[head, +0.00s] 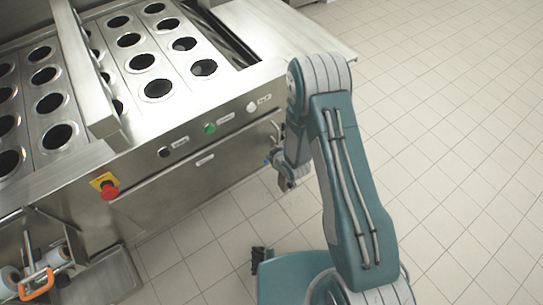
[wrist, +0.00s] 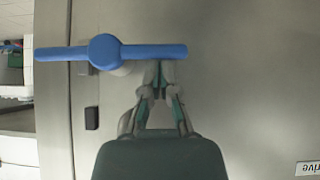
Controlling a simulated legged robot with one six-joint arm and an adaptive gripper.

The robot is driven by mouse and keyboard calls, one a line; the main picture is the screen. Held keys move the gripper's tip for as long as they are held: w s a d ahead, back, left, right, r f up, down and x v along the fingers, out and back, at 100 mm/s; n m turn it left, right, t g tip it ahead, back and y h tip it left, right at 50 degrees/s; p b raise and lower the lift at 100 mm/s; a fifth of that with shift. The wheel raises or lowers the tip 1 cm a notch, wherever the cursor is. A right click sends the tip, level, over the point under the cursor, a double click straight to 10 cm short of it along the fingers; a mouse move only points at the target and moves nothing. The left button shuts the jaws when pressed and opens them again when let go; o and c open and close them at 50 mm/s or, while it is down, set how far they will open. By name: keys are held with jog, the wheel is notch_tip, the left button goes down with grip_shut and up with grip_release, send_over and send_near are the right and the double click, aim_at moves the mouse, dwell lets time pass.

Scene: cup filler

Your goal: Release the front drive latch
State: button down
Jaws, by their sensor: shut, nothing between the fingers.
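A blue T-shaped handle (wrist: 150,51) with a round hub lies level across the upper part of the wrist view, in front of a grey metal panel. It looks like the front drive latch. My gripper (wrist: 159,74) is shut and empty. Its fingertips are at the lower edge of the handle's right arm, right of the hub; I cannot tell whether they touch it. In the head view my gripper (head: 287,180) is low beside the machine's front right end, and only a small bit of the blue handle (head: 267,161) shows there.
The steel cup filler (head: 200,175) fills the left, with rows of round holes on top. In the wrist view a label (wrist: 307,168) reads "rive". Tiled floor (head: 450,130) is clear at right.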

jog(key=shift+s+a+f, duration=0.1)
jog(key=shift+f, duration=0.1)
notch_tip(320, 180, down, 5)
jog(key=n+t+h, duration=0.4)
jog(key=t+h, duration=0.1)
jog(key=shift+f+n+h, duration=0.15)
jog(key=shift+n+h, duration=0.15)
jog(key=shift+h, duration=0.1)
dwell(0.3)
jog(key=shift+f, duration=0.1)
dwell(0.3)
dwell(0.4)
